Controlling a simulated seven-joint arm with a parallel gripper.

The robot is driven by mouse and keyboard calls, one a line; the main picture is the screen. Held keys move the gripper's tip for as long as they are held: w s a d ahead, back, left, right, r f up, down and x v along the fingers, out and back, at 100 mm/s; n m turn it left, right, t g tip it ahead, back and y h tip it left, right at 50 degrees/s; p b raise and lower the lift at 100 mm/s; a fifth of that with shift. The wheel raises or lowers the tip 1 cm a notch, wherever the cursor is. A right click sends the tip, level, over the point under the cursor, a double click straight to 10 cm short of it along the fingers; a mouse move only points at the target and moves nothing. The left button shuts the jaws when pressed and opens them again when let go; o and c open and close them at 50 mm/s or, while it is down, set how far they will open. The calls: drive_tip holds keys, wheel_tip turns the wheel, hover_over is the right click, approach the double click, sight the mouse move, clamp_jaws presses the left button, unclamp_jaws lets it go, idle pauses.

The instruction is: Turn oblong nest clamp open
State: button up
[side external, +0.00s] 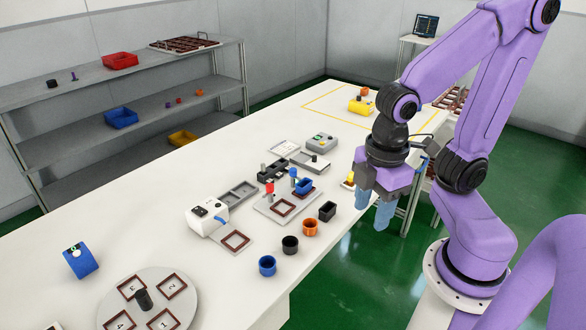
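A light grey fixture plate (262,209) lies on the white table. It carries a brown-framed square nest (284,207) at its front. A red-topped upright part (270,188) and a blue-topped upright part (293,175) stand toward its back. A blue oblong cup (305,186) sits beside the blue-topped part. I cannot tell which upright is the oblong nest clamp, nor how it is turned. My gripper (374,207) hangs to the right of the plate, near the table's front edge. Its two blue fingers point down, apart and empty.
Blue, black and orange round cups and a black oblong cup (327,211) stand in front of the plate. A white machine (207,215) is on its left. A numbered turntable (184,284) is at lower left. Black blocks (274,171) and grey trays lie behind.

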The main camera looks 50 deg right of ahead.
drive_tip(key=w+r+n+h, duration=0.1)
drive_tip(key=w+n, duration=0.1)
drive_tip(key=w, duration=0.7)
drive_tip(key=n+h, duration=0.4)
drive_tip(key=n, duration=0.1)
approach(293, 169)
drive_tip(key=shift+t, duration=0.3)
drive_tip(key=x, duration=0.8)
drive_tip(key=shift+s+d+f, duration=0.2)
drive_tip(key=shift+f, duration=0.05)
clamp_jaws()
